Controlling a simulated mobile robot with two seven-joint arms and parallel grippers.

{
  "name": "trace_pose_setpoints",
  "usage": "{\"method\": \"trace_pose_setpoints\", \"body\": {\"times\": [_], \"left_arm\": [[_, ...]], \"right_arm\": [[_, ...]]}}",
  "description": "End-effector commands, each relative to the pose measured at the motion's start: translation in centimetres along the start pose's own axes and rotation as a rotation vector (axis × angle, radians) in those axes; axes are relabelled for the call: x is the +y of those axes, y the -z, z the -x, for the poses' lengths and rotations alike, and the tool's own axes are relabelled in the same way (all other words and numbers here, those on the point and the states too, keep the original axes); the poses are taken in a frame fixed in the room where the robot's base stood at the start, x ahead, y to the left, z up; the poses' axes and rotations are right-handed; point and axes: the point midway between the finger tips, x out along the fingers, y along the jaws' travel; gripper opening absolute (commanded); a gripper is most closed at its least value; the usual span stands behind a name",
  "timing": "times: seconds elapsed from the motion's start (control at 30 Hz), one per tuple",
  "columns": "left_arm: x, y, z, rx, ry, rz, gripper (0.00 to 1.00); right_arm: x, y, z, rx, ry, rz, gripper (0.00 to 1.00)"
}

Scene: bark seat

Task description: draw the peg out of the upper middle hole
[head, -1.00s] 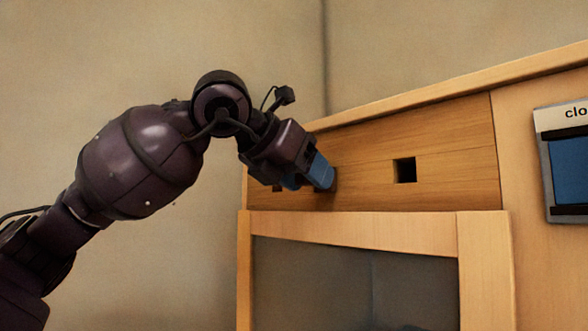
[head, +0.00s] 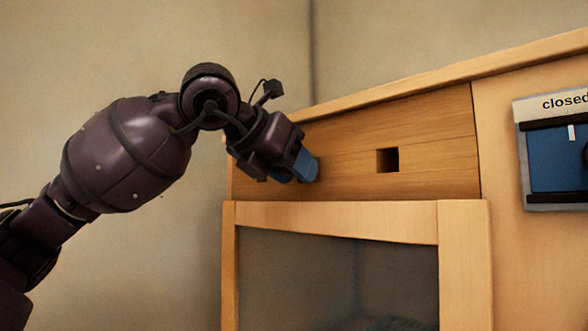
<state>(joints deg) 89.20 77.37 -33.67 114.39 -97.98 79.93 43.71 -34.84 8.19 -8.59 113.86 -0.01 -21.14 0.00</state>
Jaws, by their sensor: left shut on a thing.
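The middle hole is also hidden behind the fingertips. How far the peg sits in the hole cannot be told. My right gripper is not in view.
A square hole (head: 387,160) to the right in the panel is empty. Below is a framed dark pane (head: 300,275). At the right is a blue switch panel (head: 553,160) marked "closed". A plain wall stands behind.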

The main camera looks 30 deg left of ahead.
Motion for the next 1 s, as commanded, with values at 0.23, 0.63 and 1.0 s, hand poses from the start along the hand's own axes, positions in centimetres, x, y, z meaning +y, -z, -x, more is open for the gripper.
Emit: {"method": "trace_pose_setpoints", "body": {"times": [0.23, 0.63, 1.0], "left_arm": [[0.0, 0.5, 0.9, -0.002, 0.0, 0.0, 0.13], [0.0, 1.3, 2.3, -0.001, -0.001, 0.0, 0.13], [0.0, 2.0, 3.6, -0.002, -0.001, 0.0, 0.13]], "right_arm": [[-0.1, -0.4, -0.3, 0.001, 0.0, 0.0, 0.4], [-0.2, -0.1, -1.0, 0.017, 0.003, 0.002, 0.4], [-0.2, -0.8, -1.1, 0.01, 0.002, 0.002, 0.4]]}}
